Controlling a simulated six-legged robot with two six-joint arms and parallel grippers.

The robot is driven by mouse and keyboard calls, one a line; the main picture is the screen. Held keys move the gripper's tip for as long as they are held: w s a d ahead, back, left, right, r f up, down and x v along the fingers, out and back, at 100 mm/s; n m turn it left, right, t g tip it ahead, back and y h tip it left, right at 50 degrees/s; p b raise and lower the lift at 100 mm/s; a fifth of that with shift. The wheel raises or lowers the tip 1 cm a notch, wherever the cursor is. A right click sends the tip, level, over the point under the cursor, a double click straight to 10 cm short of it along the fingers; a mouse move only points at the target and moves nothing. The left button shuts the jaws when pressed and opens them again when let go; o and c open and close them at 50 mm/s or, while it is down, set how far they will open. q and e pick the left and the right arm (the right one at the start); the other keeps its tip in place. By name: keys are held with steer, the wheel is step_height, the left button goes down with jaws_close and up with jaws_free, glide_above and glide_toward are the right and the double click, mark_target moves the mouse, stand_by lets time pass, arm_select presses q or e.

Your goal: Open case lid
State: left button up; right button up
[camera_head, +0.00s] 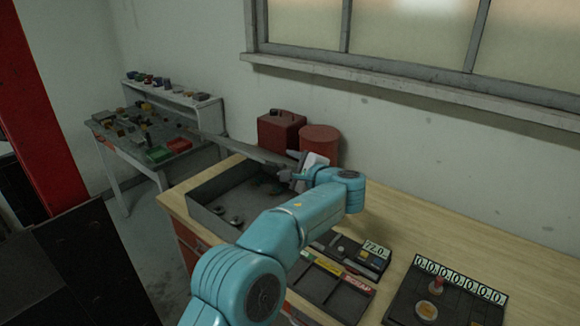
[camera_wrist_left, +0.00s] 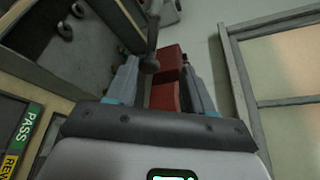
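A grey case (camera_head: 212,224) stands on the wooden bench, with several small round parts visible inside. Its grey lid (camera_head: 238,149) appears raised at the back, seen nearly edge-on and tilted. My left gripper (camera_head: 290,172) is at the right end of the lid, above the case's far right side. In the left wrist view, the fingers of my left gripper (camera_wrist_left: 160,90) are spread apart. A dark rod with a rounded end (camera_wrist_left: 150,66) shows between or just beyond them; I cannot tell if it touches a finger. The case interior (camera_wrist_left: 62,35) shows at upper left. My right gripper is not in view.
A red canister (camera_head: 281,130) and a red drum (camera_head: 320,142) stand behind the case. Trays (camera_head: 330,290) and a panel with a number display (camera_head: 445,300) lie at the front right. A cluttered side table (camera_head: 150,130) stands at left. The bench's right rear is clear.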

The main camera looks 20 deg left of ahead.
arm_select(q)
steer(key=b+v, duration=0.4)
steer(key=v, duration=1.2)
steer(key=shift+b, duration=0.4)
steer(key=shift+d, duration=0.1)
